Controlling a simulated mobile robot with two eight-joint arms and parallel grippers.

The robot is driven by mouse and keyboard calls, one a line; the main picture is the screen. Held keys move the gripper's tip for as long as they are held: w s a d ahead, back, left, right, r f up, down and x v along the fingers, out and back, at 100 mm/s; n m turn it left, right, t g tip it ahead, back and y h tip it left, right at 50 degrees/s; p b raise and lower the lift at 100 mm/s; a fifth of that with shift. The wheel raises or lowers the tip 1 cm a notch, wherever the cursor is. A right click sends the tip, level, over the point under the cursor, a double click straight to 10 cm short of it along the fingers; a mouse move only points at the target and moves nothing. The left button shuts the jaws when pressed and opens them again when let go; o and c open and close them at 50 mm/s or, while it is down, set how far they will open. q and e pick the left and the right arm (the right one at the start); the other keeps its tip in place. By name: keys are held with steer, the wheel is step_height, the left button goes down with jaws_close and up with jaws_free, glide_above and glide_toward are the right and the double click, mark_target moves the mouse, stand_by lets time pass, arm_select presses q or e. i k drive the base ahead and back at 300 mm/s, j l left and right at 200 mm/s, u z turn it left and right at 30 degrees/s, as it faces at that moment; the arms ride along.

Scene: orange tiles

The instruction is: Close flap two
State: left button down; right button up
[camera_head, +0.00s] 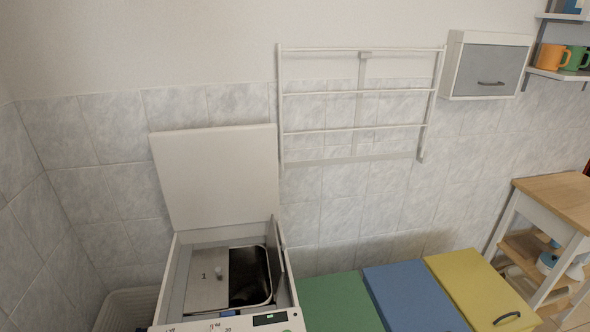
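A white top-loading washing machine (174,290) stands at the bottom left with its lid (215,180) raised and leaning toward the wall. In its opening, a grey metal flap marked 1 (207,288) lies flat over the left part of the drum. It has a small pale knob (217,270). The right part is uncovered and shows the dark drum inside (248,282). A narrow upright panel (281,255) stands along the right side of the opening; I cannot tell for sure whether it is flap two. Neither of my grippers is in view.
Green (338,303), blue (413,298) and yellow (480,290) lids sit right of the machine. A white drying rack (360,93) and a small cabinet (488,65) hang on the wall. A wooden-topped trolley (560,198) stands at the right. A pale basket (125,308) is at left.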

mark_target(275, 262)
steer(key=l+u, duration=0.15)
steer(key=u, duration=0.25)
steer(key=l+u, duration=0.1)
steer(key=u, duration=0.35)
steer(key=l+u, duration=0.2)
steer(key=l, duration=0.15)
steer(key=k+l+u, duration=0.15)
steer(key=l, duration=0.2)
steer(key=l+u, duration=0.2)
steer(key=l, duration=0.15)
steer(key=k+l, duration=0.1)
steer(key=l, duration=0.2)
steer(key=k+l, duration=0.1)
steer(key=l, duration=0.2)
steer(key=k+l, duration=0.15)
steer(key=l, duration=0.15)
steer(key=u, duration=0.05)
